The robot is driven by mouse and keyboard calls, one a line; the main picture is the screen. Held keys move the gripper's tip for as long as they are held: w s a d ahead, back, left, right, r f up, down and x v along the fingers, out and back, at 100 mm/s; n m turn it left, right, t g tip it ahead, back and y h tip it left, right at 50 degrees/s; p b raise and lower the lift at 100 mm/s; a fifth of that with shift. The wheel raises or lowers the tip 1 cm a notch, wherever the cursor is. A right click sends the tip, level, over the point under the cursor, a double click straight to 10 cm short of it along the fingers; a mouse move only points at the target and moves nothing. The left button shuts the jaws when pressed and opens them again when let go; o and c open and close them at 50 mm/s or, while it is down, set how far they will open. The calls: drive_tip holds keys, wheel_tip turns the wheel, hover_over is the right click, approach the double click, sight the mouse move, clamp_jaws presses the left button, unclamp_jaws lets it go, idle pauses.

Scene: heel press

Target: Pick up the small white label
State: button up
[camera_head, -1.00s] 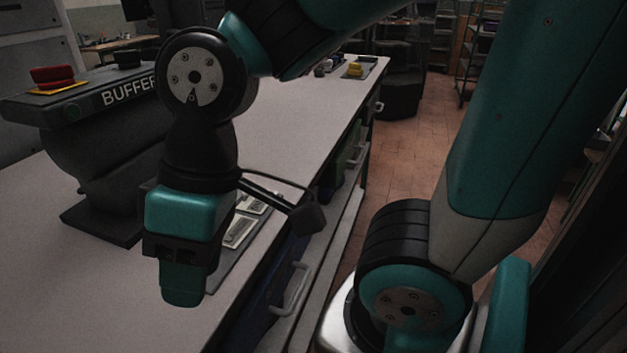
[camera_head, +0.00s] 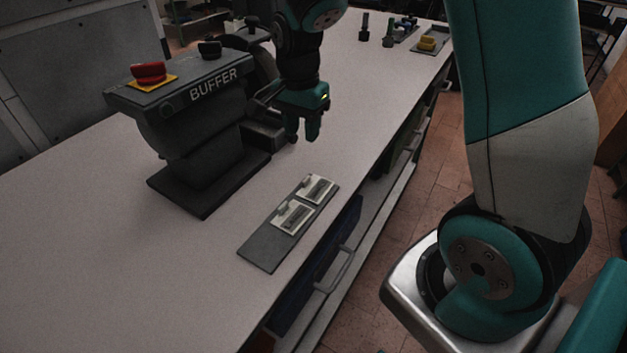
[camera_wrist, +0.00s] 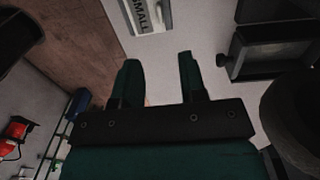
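Two white labels, one nearer (camera_head: 291,217) and one farther (camera_head: 318,189), lie on a dark grey mat (camera_head: 263,246) on the workbench. Their printing is too small to read in the head view. In the wrist view a white label (camera_wrist: 147,18) reading "SMALL" is partly in frame at the top edge. It lies ahead of my fingers and apart from them. My gripper (camera_head: 302,138) hangs over the bench beyond the mat, fingers down. In the wrist view my gripper (camera_wrist: 158,60) is open, with nothing between the two fingers.
A black machine marked BUFFER (camera_head: 205,130) with a red button (camera_head: 148,72) stands left of my gripper. The workbench (camera_head: 110,250) is clear at the front left. A yellow item (camera_head: 428,43) and small upright pieces (camera_head: 388,35) are at its far end.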

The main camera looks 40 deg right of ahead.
drive_tip(key=p, duration=0.1)
hover_over(307, 177)
drive_tip(key=f, duration=0.8)
drive_tip(key=shift+a, duration=0.4)
drive_tip(key=f, duration=0.1)
drive_tip(key=f+p, duration=0.2)
drive_tip(key=f, duration=0.1)
drive_tip(key=shift+d, duration=0.35)
drive_tip(key=shift+f, duration=0.6)
clamp_jaws()
